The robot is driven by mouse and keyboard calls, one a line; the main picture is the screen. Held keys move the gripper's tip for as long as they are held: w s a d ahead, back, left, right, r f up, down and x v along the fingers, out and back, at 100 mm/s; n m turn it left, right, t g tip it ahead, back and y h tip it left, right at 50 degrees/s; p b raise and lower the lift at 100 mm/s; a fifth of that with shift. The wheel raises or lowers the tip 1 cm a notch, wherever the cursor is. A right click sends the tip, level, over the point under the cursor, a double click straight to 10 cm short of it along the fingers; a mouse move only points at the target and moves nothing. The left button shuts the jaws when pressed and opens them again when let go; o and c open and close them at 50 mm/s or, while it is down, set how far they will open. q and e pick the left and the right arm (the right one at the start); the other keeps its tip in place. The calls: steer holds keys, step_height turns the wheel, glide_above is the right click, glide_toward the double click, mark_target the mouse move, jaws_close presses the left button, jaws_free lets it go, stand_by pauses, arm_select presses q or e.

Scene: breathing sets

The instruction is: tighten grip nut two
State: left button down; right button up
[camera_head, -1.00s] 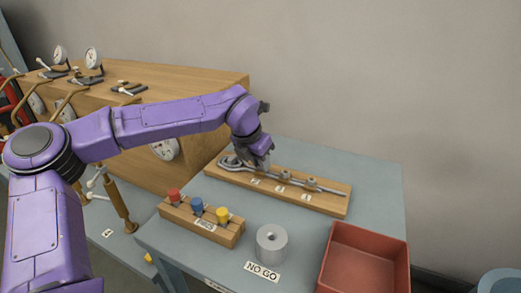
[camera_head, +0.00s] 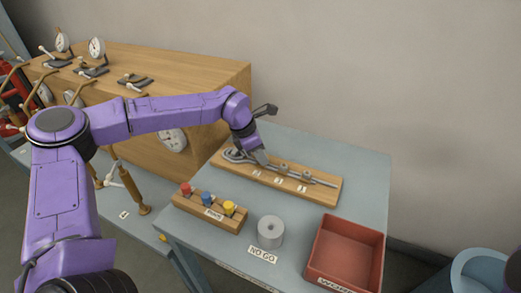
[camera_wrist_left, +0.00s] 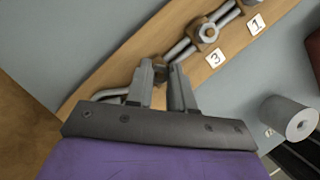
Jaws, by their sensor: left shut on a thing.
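A wooden board (camera_head: 325,194) on the table carries a long metal rod (camera_head: 322,181) with grip nuts along it and a white label by each. My left gripper (camera_head: 262,161) reaches down at the board's left part. In the left wrist view its fingers (camera_wrist_left: 167,70) are shut on a grip nut (camera_wrist_left: 161,74), mostly hidden between the fingertips. That nut's label number cannot be read. The neighbouring nut (camera_wrist_left: 207,33) has label 3, and the one beyond it (camera_wrist_left: 250,2) has label 1; both are free. A curved end of the rod assembly (camera_wrist_left: 125,95) shows left of the fingers. My right gripper is out of view.
In front of the board stand a wooden block (camera_head: 208,213) with red, blue and yellow pegs, a grey cylinder (camera_head: 271,231) by a NO GO label (camera_head: 262,254), and a red tray (camera_head: 345,255). A wooden cabinet (camera_head: 200,80) with gauges is at left.

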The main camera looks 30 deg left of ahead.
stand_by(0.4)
arm_select(q)
steer(key=c, duration=1)
jaws_free()
steer(key=b+v, duration=0.1)
steer(key=v, duration=0.9)
steer(key=shift+r, duration=0.3)
